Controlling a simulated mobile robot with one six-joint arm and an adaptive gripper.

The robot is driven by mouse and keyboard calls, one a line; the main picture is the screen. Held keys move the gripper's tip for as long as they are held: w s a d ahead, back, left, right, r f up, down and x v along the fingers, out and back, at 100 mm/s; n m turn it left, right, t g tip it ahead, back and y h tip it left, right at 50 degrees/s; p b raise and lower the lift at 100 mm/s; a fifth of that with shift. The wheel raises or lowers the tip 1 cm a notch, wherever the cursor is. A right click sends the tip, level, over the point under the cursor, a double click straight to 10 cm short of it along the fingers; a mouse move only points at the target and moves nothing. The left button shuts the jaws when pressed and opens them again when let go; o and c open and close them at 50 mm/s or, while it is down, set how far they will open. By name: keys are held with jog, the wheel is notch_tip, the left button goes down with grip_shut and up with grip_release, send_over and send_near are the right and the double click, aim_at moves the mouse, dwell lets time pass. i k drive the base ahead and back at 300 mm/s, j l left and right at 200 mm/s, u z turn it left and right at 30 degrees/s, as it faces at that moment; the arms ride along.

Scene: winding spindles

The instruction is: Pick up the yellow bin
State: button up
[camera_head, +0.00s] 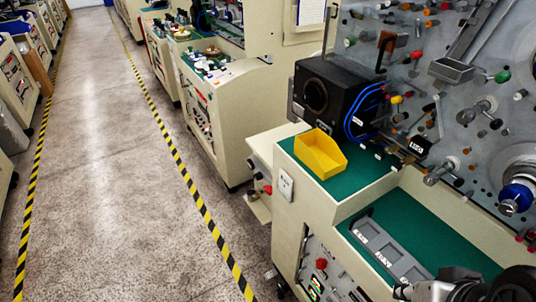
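The yellow bin (321,154) is a small open-topped box with a low front and sloping sides. It sits upright on the green top of the cream machine cabinet (345,183), left of centre on that machine. Nothing is touching it from above, and its inside looks empty. Grey and black parts at the bottom right corner look like my own arm. My gripper's fingers do not show, and nothing of mine is near the bin.
A black box with blue cables (335,95) stands right behind the bin. The machine's upright panel (430,60) carries many rollers and knobs. A grey tray (388,250) lies on the lower green surface. The aisle floor (110,190) at left is clear between striped lines.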

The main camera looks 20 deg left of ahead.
aim_at(320, 153)
jog(key=u, duration=0.5)
jog(key=i+j+z, duration=0.3)
jog(key=i+j, duration=0.2)
jog(key=i+j+z, duration=0.35)
jog(key=i+j, duration=0.3)
